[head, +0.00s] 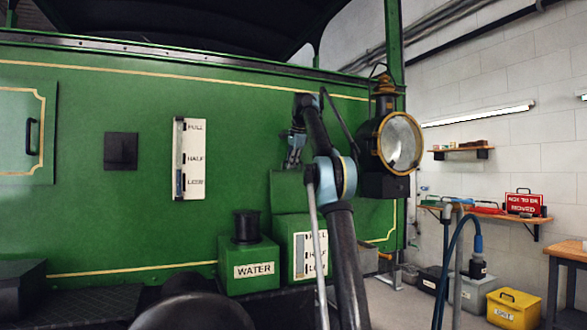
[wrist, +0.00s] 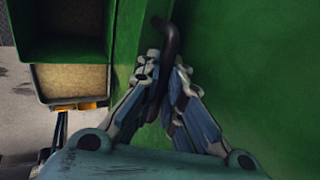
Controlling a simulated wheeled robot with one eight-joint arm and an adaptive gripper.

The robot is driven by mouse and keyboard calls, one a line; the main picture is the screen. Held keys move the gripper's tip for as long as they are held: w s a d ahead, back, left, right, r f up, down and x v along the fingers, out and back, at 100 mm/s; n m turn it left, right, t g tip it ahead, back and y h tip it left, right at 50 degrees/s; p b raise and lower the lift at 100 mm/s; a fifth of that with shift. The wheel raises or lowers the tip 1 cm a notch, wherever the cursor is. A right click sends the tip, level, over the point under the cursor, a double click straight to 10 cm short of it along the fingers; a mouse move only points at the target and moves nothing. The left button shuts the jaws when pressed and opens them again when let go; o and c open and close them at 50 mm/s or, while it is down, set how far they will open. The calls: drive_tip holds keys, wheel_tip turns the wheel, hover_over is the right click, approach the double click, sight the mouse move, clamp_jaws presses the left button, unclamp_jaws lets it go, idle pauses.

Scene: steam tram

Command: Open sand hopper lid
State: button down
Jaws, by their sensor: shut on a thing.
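The sand hopper (head: 286,255) is a green box with a FULL/HALF/LOW gauge on its front, beside the WATER box. Its green lid (head: 288,192) stands raised, roughly upright, at the back of the box. My gripper (head: 296,146) is at the top of the raised lid, partly hidden by my arm. In the wrist view my gripper (wrist: 161,78) is shut on a dark bent handle (wrist: 168,42) against green surfaces.
The WATER box (head: 248,262) with a black cap stands just left of the hopper. A brass and black lamp (head: 396,145) hangs close on the right of my arm. The green tram wall (head: 90,220) is directly behind. A yellow box (head: 513,308) sits on the floor at right.

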drive_tip(key=shift+s+a+r, duration=0.1)
drive_tip(key=c, duration=1.7)
unclamp_jaws()
drive_tip(key=shift+s, duration=0.15)
drive_tip(key=shift+d, duration=0.3)
drive_tip(key=shift+r, duration=0.15)
drive_tip(key=shift+v, duration=0.9)
drive_tip(key=shift+r, duration=0.4)
drive_tip(key=shift+s+d, duration=0.65)
drive_tip(key=shift+s, duration=1.3)
drive_tip(key=shift+s+d, duration=0.65)
drive_tip(key=shift+s, duration=1.25)
drive_tip(key=shift+s+d, duration=0.65)
drive_tip(key=shift+s, duration=1.3)
